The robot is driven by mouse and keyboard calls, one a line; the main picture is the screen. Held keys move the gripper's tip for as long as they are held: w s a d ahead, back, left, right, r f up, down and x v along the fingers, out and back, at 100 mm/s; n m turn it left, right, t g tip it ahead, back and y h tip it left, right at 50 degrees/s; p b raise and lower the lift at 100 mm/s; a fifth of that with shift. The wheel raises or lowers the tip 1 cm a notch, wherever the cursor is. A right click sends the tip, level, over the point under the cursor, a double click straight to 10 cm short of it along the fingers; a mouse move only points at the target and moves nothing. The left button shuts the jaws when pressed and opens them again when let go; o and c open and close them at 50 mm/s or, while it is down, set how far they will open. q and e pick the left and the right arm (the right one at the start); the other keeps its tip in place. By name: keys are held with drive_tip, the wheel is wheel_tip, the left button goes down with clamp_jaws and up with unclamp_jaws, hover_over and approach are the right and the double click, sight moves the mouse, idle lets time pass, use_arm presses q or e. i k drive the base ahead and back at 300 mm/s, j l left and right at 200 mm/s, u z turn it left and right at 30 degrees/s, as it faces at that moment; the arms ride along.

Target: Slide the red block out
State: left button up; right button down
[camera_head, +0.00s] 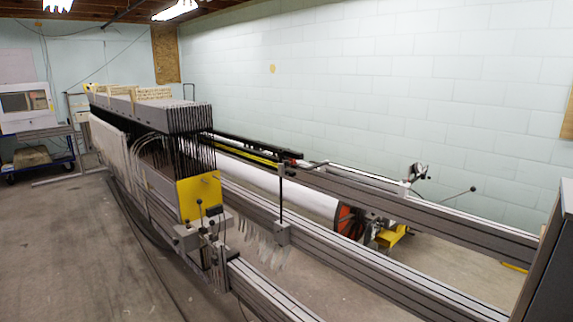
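No separate red block can be made out with certainty. A small red part (295,157) sits at the end of the dark rail near the middle of the machine, too small to tell its shape. An orange-red disc-like part (346,219) shows at the end of the white roller (285,192), partly hidden by the grey rail in front. Neither of my grippers shows in the head view.
A long machine with grey metal rails (420,208) and a dark rack of thin rods (190,140) fills the middle. A yellow plate (199,192) faces me. A blue cart (40,163) stands far left. Open concrete floor (65,235) lies left. A dark panel (549,270) borders the lower right.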

sight(292, 161)
drive_tip(key=i+j+z, duration=0.1)
drive_tip(key=i+j, duration=0.65)
drive_tip(key=i+j+z, duration=0.1)
drive_tip(key=i+j, duration=1.45)
drive_tip(key=j, duration=0.15)
drive_tip(key=l+z, duration=0.05)
